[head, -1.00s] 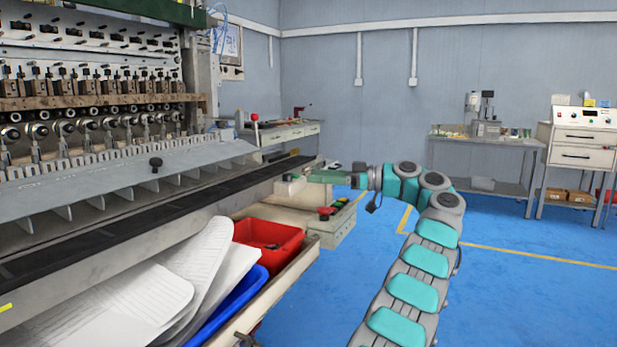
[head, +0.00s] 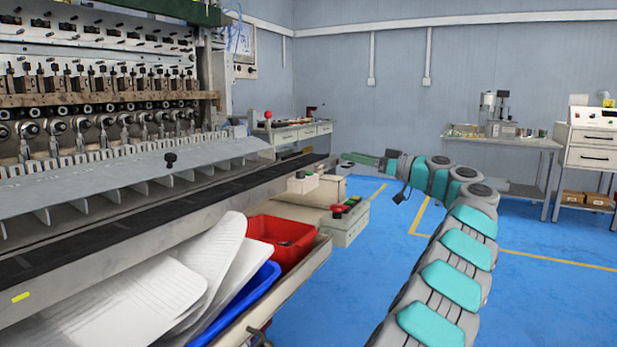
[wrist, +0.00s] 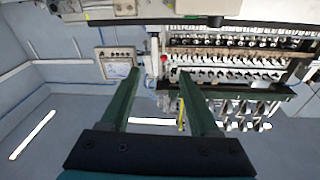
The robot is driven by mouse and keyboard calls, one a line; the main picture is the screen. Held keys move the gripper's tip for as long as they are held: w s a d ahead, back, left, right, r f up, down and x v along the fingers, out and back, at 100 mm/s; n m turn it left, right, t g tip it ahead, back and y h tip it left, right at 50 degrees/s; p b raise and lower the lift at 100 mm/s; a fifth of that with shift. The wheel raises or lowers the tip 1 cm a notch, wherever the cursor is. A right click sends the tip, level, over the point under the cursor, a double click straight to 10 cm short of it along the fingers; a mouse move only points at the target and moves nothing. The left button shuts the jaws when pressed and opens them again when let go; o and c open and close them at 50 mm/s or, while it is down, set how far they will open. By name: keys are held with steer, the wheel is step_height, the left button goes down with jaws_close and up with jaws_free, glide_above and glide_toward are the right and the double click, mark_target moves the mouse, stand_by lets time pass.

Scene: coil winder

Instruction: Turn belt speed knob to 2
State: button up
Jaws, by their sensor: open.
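My gripper (head: 358,159) is at the end of my teal and grey arm, to the right of the long black belt's (head: 150,220) far end. In the wrist view its two dark green fingers (wrist: 158,73) are spread apart with nothing held between them. A small pale box (head: 302,183) is at the belt's end, left of and below my gripper. A control box (head: 345,222) with red and green buttons stands below it. I cannot make out a belt speed knob or its scale in either view; it may be too small or hidden.
A red bin (head: 272,262) and a blue bin (head: 262,290) with white sheets sit under the belt. The winder machine (head: 90,100) fills the left. Workbenches (head: 500,142) stand at the back right. The blue floor (head: 540,290) right of my arm is clear.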

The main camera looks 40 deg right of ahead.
steer(key=d+m+t+h, duration=0.1)
steer(key=m+h, duration=0.1)
steer(key=h, duration=0.1)
steer(key=m+g+h+b, duration=0.1)
steer(key=h+b, duration=0.1)
steer(key=h, duration=0.3)
glide_toward(303, 173)
steer(key=w, duration=0.1)
steer(key=shift+w+d+r+p, duration=0.1)
steer(key=shift+w+d+p, duration=0.1)
steer(key=shift+w, duration=1.1)
steer(key=shift+w+d+p, duration=0.1)
steer(key=shift+w+p, duration=0.15)
steer(key=shift+w, duration=1.05)
steer(key=shift+w+d+r+p, duration=0.1)
steer(key=shift+w+d+p, duration=0.1)
steer(key=shift+w, duration=1.1)
steer(key=shift+c, duration=0.2)
jaws_close()
